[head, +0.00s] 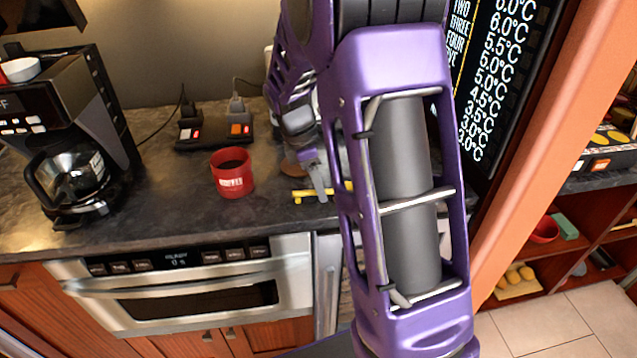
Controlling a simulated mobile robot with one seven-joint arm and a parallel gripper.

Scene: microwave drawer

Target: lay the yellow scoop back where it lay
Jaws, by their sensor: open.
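The yellow scoop (311,194) lies on the dark countertop (170,215), near its front edge and to the right of the red mug. My gripper (318,190) is just above the scoop, pointing down, with its fingertips in front of part of it. The gripper is open. My purple arm hides the counter to the right of the scoop and may hide part of its end. I cannot tell whether a fingertip touches the scoop.
A red mug (232,173) stands close to the left of the gripper. A coffee maker (70,130) with a glass pot is at the left. A black power strip (215,135) with plugs lies behind the mug. A microwave drawer (195,290) is below the counter.

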